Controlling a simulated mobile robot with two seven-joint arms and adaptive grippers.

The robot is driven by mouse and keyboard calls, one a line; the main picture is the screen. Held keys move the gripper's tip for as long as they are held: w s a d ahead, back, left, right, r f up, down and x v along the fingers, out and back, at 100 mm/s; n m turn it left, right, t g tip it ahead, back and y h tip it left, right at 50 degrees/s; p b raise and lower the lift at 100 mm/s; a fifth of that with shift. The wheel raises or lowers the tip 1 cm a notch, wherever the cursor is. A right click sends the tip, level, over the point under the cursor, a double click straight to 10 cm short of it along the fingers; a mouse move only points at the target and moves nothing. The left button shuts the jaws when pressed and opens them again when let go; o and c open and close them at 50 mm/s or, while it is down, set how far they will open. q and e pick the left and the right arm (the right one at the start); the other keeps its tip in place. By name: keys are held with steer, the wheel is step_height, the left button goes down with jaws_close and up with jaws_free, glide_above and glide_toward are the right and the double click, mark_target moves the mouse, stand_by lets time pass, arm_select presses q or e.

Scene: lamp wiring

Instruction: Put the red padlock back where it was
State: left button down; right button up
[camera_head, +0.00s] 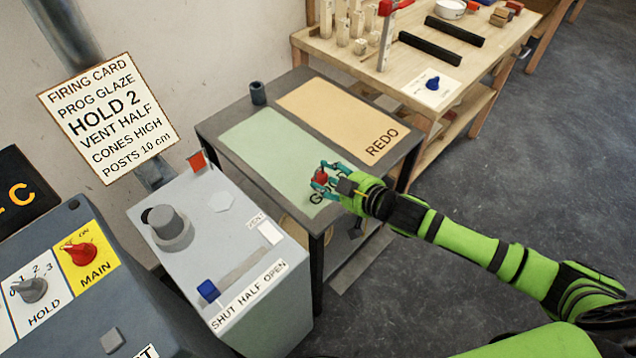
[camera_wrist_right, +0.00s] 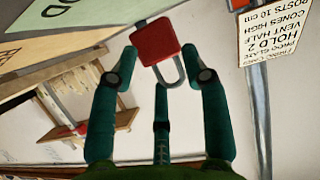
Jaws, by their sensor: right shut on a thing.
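The red padlock (camera_head: 321,176) is between the fingers of my right gripper (camera_head: 330,180), over the near end of the green mat (camera_head: 265,145) by its partly covered lettering. In the right wrist view the padlock (camera_wrist_right: 155,42) shows its red body at the fingertips, with its grey shackle pointing back toward my palm. My right gripper (camera_wrist_right: 160,75) is shut on it. I cannot tell whether the padlock touches the mat. My left gripper is not in view.
The dark table (camera_head: 228,124) also bears a yellow REDO mat (camera_head: 335,110) and a dark cup (camera_head: 258,93). A grey vent box (camera_head: 220,235) and a panel with a red MAIN knob (camera_head: 82,252) stand left. A wooden bench (camera_head: 440,60) stands behind. A firing card (camera_head: 108,120) hangs left.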

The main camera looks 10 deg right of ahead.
mark_target(324, 177)
steer(key=x, duration=0.3)
steer(key=shift+w+a+f, duration=0.1)
steer(key=shift+w+f, duration=0.15)
steer(key=shift+f, duration=2.2)
steer(key=o, duration=1.1)
steer(key=shift+v, duration=6)
